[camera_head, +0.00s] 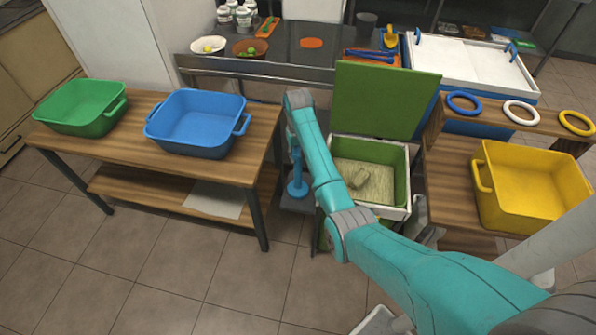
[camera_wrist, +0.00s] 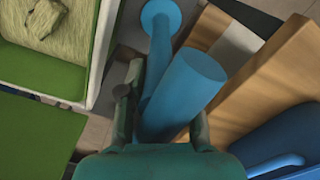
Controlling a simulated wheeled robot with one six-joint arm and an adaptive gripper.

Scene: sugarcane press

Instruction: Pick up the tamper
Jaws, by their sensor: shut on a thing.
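The blue tamper (camera_head: 297,187) stands upright in the gap between the left wooden table and the open green box, its round foot low down. In the wrist view the tamper's thick handle (camera_wrist: 193,85) lies between the fingers of my gripper (camera_wrist: 163,110), which are shut on it. Its thin shaft and round foot (camera_wrist: 160,14) show beyond the handle. In the head view my arm hides most of the gripper and the handle. I cannot tell whether the foot is clear of the surface under it.
The green box (camera_head: 398,165), with a white rim and its lid raised, holds pale fibrous material close on the right. The left wooden table (camera_head: 140,150) carries green (camera_head: 85,107) and blue (camera_head: 197,125) tubs. A yellow tub (camera_head: 535,185) stands at right. Floor in front is clear.

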